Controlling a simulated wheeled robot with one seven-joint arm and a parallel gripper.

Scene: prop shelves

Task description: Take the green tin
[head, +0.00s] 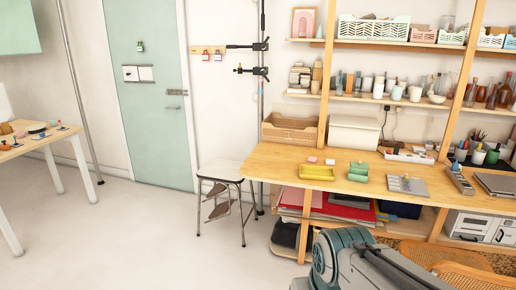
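A small green container (358,172), which looks like the green tin, sits on the wooden worktable (270,168) near its middle, a little right of a yellow tray (317,173). It is too small here to tell whether it has a lid or anything in it. Part of my own arm shows at the bottom right, in front of the table and well below the tin. My gripper is not in view.
A wooden crate (289,131) and a white bin (354,133) stand behind the tin. A grey board (408,185) lies to its right. A stool (222,176) stands at the table's left end. Chairs (440,255) stand in front at right.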

